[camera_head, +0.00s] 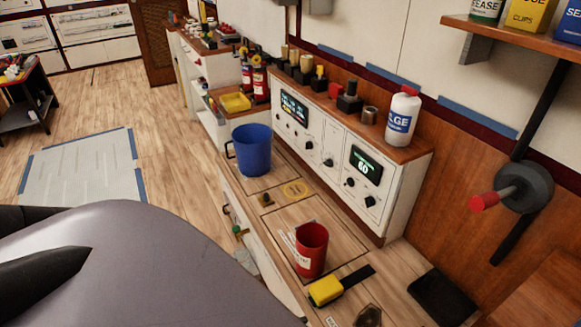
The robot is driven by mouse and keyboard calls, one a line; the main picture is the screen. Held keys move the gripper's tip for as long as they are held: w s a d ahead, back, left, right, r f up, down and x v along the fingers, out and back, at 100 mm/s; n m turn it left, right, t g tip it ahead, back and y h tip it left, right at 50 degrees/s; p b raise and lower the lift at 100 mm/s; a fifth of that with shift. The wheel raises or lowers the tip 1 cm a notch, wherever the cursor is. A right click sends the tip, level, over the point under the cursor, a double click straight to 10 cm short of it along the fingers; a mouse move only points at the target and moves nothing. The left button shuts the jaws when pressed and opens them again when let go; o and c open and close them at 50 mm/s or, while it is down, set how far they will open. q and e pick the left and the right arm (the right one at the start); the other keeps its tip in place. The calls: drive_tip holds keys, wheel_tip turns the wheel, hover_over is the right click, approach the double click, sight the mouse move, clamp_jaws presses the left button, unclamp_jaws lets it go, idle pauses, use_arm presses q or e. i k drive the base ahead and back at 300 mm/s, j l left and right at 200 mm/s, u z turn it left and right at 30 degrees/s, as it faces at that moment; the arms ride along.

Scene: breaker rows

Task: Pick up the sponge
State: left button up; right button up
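No thing in view is plainly a sponge. A yellow block with a dark strip (325,290) lies on the wooden counter (290,215), in front of the red cup (312,250); I cannot tell whether it is the sponge. A flat black block (442,297) lies further right on the counter. Neither of my grippers shows. Dark parts, likely of my own arm, show at the lower left, with no fingertips visible.
A blue bucket (252,150) stands further back on the counter. A white control panel (325,150) rises behind, with a white bottle (403,117) on top. A red-handled wheel (522,188) sticks out at the right. The wooden floor (110,110) at left is largely open.

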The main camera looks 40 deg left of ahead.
sight(329, 289)
drive_tip(key=u, duration=0.95)
drive_tip(key=k+j, duration=0.2)
drive_tip(key=k, duration=0.25)
drive_tip(key=k+j, duration=0.15)
drive_tip(key=k, duration=0.3)
drive_tip(key=k+j, duration=0.2)
drive_tip(key=k, duration=0.25)
